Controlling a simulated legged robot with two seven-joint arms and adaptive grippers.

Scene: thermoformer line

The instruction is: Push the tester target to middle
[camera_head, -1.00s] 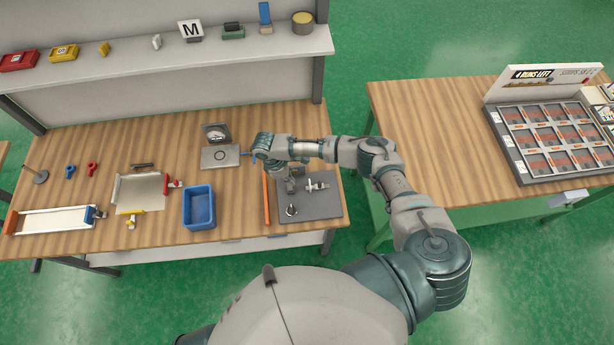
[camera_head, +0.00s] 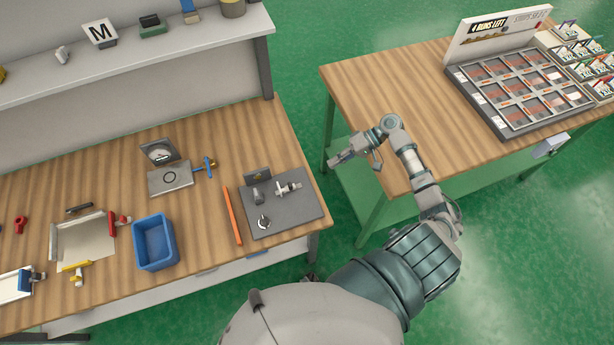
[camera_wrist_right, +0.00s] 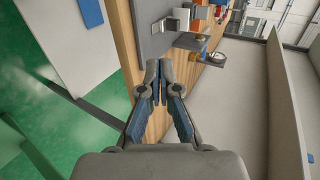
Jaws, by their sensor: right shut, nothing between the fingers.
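The tester on the left table has a flat grey plate with a dark ring mark (camera_head: 170,177) and an upright dial gauge (camera_head: 159,152) behind it. A blue handle with a yellow part (camera_head: 206,167) stands at the plate's right side. I cannot tell which of these parts is the target. My right gripper (camera_head: 337,161) is well to the right of the tester, by the gap between the two tables, touching nothing. In the right wrist view its fingers (camera_wrist_right: 158,82) are closed together and empty. My left gripper is not in view.
An orange bar (camera_head: 233,216) and a grey board with small fixtures (camera_head: 300,217) lie right of the tester. A blue bin (camera_head: 155,242) stands in front of it. A shelf (camera_head: 190,50) runs behind. The right table (camera_head: 385,100) holds a compartment tray (camera_head: 487,101).

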